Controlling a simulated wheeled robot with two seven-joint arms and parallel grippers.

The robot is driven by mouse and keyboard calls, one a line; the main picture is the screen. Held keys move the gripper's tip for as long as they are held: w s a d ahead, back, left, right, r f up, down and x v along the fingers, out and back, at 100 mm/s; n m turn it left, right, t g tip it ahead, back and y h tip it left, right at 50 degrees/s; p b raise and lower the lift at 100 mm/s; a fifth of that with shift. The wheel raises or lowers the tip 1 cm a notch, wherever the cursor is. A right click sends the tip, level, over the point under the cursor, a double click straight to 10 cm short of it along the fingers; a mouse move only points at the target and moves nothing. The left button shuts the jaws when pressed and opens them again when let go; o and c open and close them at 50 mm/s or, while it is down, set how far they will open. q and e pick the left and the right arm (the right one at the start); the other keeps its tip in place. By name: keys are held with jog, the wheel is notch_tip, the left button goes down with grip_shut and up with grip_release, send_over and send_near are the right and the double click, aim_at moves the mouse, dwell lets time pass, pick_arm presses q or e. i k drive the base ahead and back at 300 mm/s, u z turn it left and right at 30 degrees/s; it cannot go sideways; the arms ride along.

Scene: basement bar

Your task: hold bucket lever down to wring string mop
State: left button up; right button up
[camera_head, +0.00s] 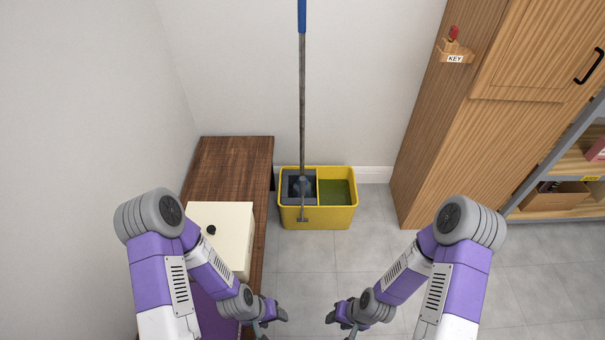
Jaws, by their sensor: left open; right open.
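A yellow mop bucket (317,217) stands on the floor against the back wall. Its left part holds a grey wringer (286,183); its right part shows a green inside. The string mop (302,95) stands upright with its head down in the wringer; its handle is grey with a blue top. A grey lever (303,215) appears at the wringer's front, hanging over the bucket's front side. My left gripper (275,322) and my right gripper (341,322) are both open and empty, low in the picture, nearer than the bucket and apart from it.
A brown wooden bench (231,153) with a cream box (226,222) stands left of the bucket. A wooden cabinet (436,150) with a key holder (455,50) stands at right, beside grey shelving (571,140). Tiled floor (330,255) before the bucket is clear.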

aim_at(301, 180)
jog(key=z, duration=1.35)
jog(key=i, duration=1.4)
jog(key=u, duration=3.05)
jog(key=i, duration=0.5)
